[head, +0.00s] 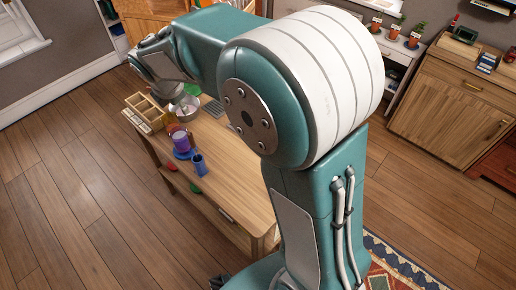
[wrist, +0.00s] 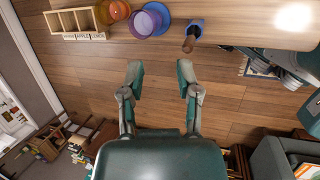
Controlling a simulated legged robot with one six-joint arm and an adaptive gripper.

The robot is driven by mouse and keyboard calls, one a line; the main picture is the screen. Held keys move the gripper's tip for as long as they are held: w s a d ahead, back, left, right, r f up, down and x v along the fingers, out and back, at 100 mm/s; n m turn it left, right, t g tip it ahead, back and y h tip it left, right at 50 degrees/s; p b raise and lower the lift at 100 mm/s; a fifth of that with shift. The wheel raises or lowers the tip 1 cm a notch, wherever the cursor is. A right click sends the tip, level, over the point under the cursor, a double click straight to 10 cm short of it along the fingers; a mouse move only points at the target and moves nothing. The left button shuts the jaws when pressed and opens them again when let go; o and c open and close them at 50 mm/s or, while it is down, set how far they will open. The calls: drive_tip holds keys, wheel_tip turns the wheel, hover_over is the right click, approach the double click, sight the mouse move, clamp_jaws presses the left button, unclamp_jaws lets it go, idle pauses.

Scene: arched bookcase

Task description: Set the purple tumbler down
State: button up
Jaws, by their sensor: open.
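The purple tumbler (head: 181,141) stands upright on a purple-blue plate (head: 187,154) near the table's left edge in the head view. In the wrist view the tumbler (wrist: 144,23) shows near the top, over the plate (wrist: 162,14). My gripper (wrist: 160,78) is open, with nothing between its fingers. It is apart from the tumbler, with floor showing behind the fingers. In the head view my arm's far end is beyond the tumbler, and the fingers cannot be made out clearly.
A blue cup (head: 198,164) with something brown inside, seen in the wrist view (wrist: 190,38), is beside the plate. A wooden divided tray (head: 147,112), a red-orange bowl (wrist: 116,10) and a metal bowl (head: 186,107) are close by. The table's near part (head: 235,190) is clear.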

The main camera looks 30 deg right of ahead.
drive_tip(key=s+d+r+m, duration=0.4)
drive_tip(key=s+m, duration=0.2)
drive_tip(key=s, duration=0.1)
drive_tip(key=s+d+r+m, duration=0.3)
drive_tip(key=s+m, duration=0.3)
drive_tip(key=s, duration=0.1)
drive_tip(key=s+d+m+t+y, duration=0.1)
drive_tip(key=s+d+m, duration=0.2)
drive_tip(key=s+m, duration=0.7)
drive_tip(key=shift+s+f+t, duration=0.3)
drive_tip(key=shift+s+f, duration=0.1)
drive_tip(key=shift+s, duration=1.05)
